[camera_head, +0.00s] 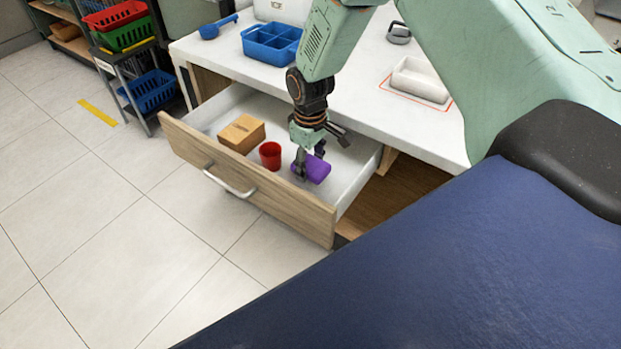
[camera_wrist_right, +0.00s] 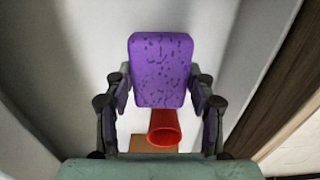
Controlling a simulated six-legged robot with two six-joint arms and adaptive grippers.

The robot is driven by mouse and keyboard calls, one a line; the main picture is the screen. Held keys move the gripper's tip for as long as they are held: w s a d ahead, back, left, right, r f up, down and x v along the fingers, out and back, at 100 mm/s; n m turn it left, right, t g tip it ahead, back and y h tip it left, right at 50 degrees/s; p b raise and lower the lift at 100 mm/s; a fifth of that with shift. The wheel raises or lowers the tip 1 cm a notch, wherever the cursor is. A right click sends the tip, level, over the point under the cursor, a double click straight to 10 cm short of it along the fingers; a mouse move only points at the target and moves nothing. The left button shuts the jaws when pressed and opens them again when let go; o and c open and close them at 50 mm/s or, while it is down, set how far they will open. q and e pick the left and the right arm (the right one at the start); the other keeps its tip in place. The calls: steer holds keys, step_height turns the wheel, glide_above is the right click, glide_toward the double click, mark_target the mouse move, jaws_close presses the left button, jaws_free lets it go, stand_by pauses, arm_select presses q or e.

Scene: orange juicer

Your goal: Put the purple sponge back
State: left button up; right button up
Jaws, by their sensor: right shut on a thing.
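The purple sponge (camera_head: 315,169) is in the open drawer area, at the drawer's right end in the head view. My right gripper (camera_head: 306,165) reaches down from above and is shut on it. In the right wrist view the sponge (camera_wrist_right: 160,70) sits between the two fingers of my right gripper (camera_wrist_right: 160,88), its speckled face toward the camera. The drawer (camera_head: 262,190) is pulled out, with a wooden front and white inside. Whether the sponge touches the drawer floor, I cannot tell. My left gripper is not in view.
A red cup (camera_head: 270,155) stands in the drawer just left of the sponge, with a wooden box (camera_head: 241,133) beyond it. The white worktop (camera_head: 358,65) above holds a blue divided tray (camera_head: 271,43) and a white dish (camera_head: 419,79). The tiled floor (camera_head: 110,230) in front is clear.

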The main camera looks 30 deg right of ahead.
mark_target(312, 174)
steer(key=shift+d+f, duration=0.15)
steer(key=shift+f, duration=0.5)
step_height(312, 174, down, 2)
steer(key=shift+s+f+b, duration=0.15)
steer(key=shift+b, duration=0.4)
steer(key=shift+f, duration=0.25)
steer(key=shift+w, duration=0.2)
steer(key=shift+s+f, duration=0.15)
steer(key=shift+s, duration=0.05)
steer(key=o, duration=1.2)
steer(key=shift+w, duration=0.1)
